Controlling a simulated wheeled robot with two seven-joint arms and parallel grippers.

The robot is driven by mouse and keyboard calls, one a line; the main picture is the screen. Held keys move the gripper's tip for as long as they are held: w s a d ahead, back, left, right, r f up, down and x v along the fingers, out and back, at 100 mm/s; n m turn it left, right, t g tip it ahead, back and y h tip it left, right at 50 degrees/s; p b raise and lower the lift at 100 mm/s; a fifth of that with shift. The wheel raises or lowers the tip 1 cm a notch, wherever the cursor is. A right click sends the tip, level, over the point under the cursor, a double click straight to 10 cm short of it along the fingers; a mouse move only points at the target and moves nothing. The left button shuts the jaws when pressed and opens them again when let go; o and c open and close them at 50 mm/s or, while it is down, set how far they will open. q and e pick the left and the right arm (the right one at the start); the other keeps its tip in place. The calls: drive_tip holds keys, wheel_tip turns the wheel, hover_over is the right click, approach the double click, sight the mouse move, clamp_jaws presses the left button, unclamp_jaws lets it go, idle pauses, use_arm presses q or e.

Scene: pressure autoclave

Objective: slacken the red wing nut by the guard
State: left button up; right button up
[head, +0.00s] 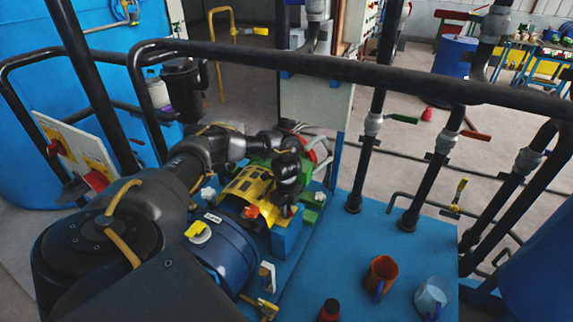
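The yellow slotted guard (246,184) sits over the machinery on the blue base, beyond the blue motor-like drum (228,248). A small orange-red piece (252,212), which looks like the red wing nut, is at the guard's near lower edge. My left gripper (285,208) points down at the guard's right end, just right of the red piece. I see a gap between it and the red piece in the picture. The gripper is dark and small here, so its opening is unclear. My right gripper is out of view.
A black rail (350,70) crosses in front of the scene.

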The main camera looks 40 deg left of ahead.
use_arm(q)
clamp_jaws()
drive_tip(key=n+p, duration=0.2)
drive_tip(key=shift+r+n+p, duration=0.2)
drive_tip(key=shift+n+p, duration=0.1)
drive_tip(key=shift+p, duration=0.05)
drive_tip(key=n+p, duration=0.2)
drive_tip(key=shift+n, duration=0.4)
drive_tip(key=shift+f+n+p, duration=0.15)
drive_tip(key=shift+n+p, duration=0.5)
drive_tip(key=shift+n, duration=0.05)
drive_tip(key=o, duration=0.8)
unclamp_jaws()
drive_tip(key=shift+c, duration=0.2)
